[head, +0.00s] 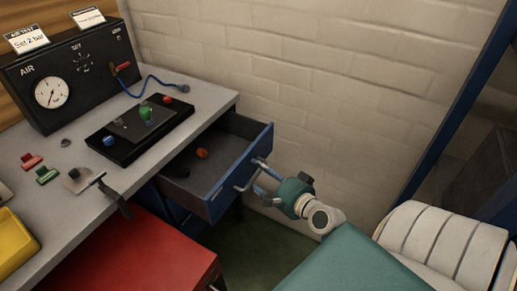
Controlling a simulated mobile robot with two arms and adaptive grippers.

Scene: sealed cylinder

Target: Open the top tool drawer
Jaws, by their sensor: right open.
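The top tool drawer (236,184) is blue with a grey inside and stands pulled out from under the right end of the workbench. An orange object (202,153) and a dark object (181,173) lie in it. A pale bar handle (243,184) is on its front. My right gripper (264,180) is open at the handle, its fingers pointing at the drawer front. I cannot tell whether they touch the handle. My left gripper is not in view.
The grey workbench (205,98) carries a black air-test panel (84,72), a dark tray (113,152) with small parts, a clamp (100,184) and a yellow bin (14,243). A red-topped unit (130,258) stands in front. A white brick wall (300,75) is behind the drawer.

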